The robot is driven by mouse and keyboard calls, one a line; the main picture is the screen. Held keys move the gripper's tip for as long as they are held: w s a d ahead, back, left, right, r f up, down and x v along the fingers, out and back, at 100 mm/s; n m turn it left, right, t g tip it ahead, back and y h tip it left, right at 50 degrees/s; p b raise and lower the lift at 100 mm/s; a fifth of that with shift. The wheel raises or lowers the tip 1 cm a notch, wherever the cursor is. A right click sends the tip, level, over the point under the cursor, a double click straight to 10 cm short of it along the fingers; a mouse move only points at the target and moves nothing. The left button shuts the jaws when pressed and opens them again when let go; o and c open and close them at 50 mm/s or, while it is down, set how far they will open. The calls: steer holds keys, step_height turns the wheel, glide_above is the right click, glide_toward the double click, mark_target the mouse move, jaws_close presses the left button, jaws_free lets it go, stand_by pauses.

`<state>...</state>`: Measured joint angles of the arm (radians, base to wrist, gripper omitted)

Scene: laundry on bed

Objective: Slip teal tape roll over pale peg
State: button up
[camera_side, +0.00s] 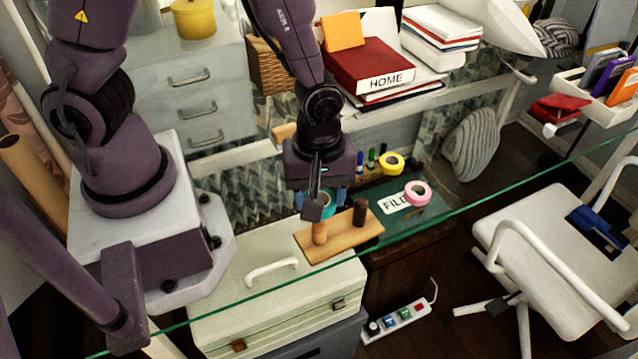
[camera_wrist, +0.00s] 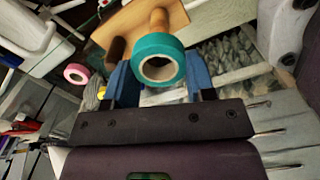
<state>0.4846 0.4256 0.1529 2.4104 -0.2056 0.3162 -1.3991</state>
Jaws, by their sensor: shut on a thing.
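The teal tape roll (camera_wrist: 142,52) is held between the blue fingers of my gripper (camera_wrist: 159,75). In the side view, the roll (camera_side: 327,202) shows partly behind my gripper (camera_side: 321,196). The pale peg (camera_side: 319,233) stands at the left end of a wooden board, just below the gripper. In the wrist view, the pale peg (camera_wrist: 158,18) shows beyond the roll's upper edge, and the roll covers part of it. The roll's hole looks empty, with the roll apart from the peg. A dark brown peg (camera_side: 360,212) stands at the board's right end.
The wooden board (camera_side: 345,237) lies on a pale green case (camera_side: 280,310) with a white handle (camera_side: 271,270). A pink tape roll (camera_side: 417,193) and a yellow tape roll (camera_side: 391,163) lie to the right. A glass edge (camera_side: 450,209) crosses the view.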

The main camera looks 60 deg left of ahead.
steer(key=shift+f, duration=2.55)
steer(key=o, duration=1)
step_height(320, 180, up, 13)
steer(key=shift+f, duration=0.1)
